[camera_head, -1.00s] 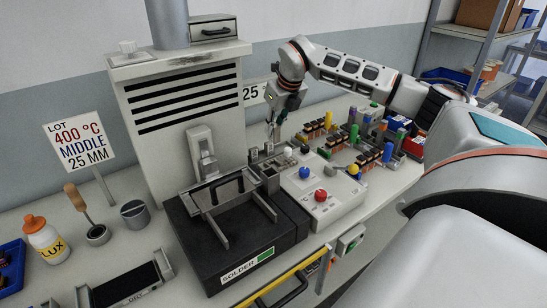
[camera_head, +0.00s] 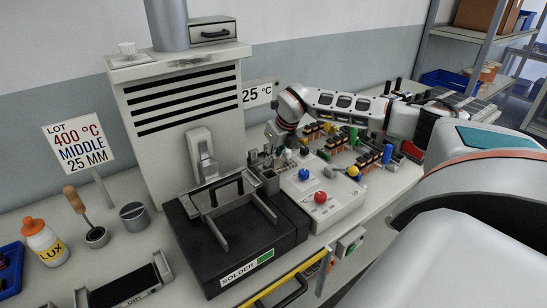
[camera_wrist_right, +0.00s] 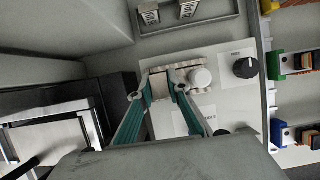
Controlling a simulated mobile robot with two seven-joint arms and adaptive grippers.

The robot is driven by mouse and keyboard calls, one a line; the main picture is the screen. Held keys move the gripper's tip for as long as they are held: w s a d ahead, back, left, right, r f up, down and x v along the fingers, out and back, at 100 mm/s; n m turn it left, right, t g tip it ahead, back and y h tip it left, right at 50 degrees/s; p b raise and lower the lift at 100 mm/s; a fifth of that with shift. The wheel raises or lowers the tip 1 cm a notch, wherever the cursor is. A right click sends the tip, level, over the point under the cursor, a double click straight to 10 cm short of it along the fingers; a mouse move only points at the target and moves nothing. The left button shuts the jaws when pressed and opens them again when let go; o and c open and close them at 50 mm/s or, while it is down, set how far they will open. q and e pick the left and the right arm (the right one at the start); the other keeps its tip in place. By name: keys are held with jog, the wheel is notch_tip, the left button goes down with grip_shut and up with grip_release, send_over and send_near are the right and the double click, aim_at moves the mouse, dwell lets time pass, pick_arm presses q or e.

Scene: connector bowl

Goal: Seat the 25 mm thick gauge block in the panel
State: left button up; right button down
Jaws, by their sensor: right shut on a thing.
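My right gripper (camera_wrist_right: 160,88) shows in the right wrist view with its teal fingers shut on a small pale metal gauge block (camera_wrist_right: 159,86). In the head view the right gripper (camera_head: 272,136) is low at the back of the grey panel box (camera_head: 328,208), beside the dark soldering unit. In the wrist view the block is over the light panel face (camera_wrist_right: 222,108), next to a white round knob (camera_wrist_right: 200,78). The block's lower end is hidden, so I cannot tell whether it is in a slot. My left gripper is not in view.
A sign (camera_head: 78,142) reads "LOT 400 °C MIDDLE 25 MM". A black solder unit (camera_head: 210,258) stands left of the panel. Several coloured connectors stand to the right. A tray (camera_wrist_right: 190,24) with two metal blocks lies beyond the fingers. A black knob (camera_wrist_right: 245,68) is nearby.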

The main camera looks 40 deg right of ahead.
jog(key=shift+f, duration=0.1)
jog(key=c, duration=1.9)
grip_release()
jog(key=shift+r, duration=0.2)
jog(key=shift+s+r, duration=0.1)
jog(key=shift+r, duration=0.25)
jog(key=v, duration=1.1)
